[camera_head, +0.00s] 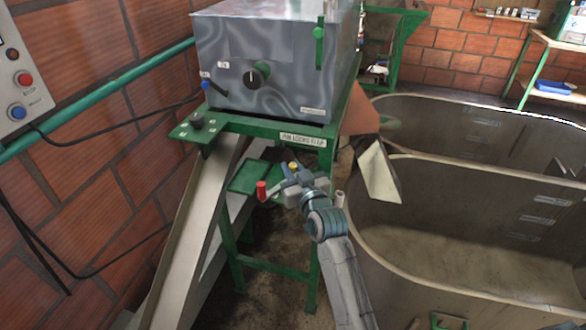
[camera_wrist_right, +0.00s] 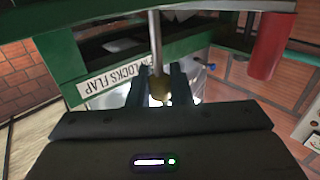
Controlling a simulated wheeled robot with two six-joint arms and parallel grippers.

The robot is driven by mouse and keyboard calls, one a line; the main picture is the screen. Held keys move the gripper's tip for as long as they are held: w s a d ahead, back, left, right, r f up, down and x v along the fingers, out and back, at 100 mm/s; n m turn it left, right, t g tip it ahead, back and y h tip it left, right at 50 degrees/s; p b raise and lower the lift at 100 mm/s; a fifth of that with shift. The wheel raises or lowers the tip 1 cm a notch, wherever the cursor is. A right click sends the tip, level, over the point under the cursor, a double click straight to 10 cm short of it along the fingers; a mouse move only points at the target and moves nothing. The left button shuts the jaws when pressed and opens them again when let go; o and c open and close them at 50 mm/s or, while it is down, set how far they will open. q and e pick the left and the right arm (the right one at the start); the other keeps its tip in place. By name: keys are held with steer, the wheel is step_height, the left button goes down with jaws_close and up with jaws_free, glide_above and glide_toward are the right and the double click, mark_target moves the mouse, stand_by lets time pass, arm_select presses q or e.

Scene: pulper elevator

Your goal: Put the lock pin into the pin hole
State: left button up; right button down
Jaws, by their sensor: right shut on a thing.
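My right gripper (camera_head: 293,178) is in front of the green stand, below its labelled front rail. In the right wrist view, the gripper (camera_wrist_right: 158,88) is shut on the lock pin, a thin grey metal rod (camera_wrist_right: 154,40) with a brass-yellow knob (camera_wrist_right: 159,88) between the fingers. A small yellow spot (camera_head: 292,166) shows at the gripper in the head view. The rod runs away from the fingers, past the green rail. I cannot make out the pin hole in either view. My left gripper is not in view.
A label (camera_wrist_right: 112,79) reading "LOCKS FLAP" is on the green rail (camera_head: 250,127). A red handle (camera_head: 261,190) is left of the gripper, also in the wrist view (camera_wrist_right: 268,45). A metal chute (camera_head: 190,235) slopes down left. Large tanks (camera_head: 450,220) stand right.

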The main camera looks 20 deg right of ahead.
steer(key=shift+f+b, duration=1)
steer(key=shift+f, duration=0.65)
steer(key=c, duration=1.2)
jaws_free()
steer(key=shift+c, duration=0.2)
steer(key=shift+s, duration=0.15)
steer(key=s+d+b, duration=0.1)
steer(key=s+b, duration=0.2)
steer(key=s, duration=0.7)
steer(key=shift+s, duration=0.3)
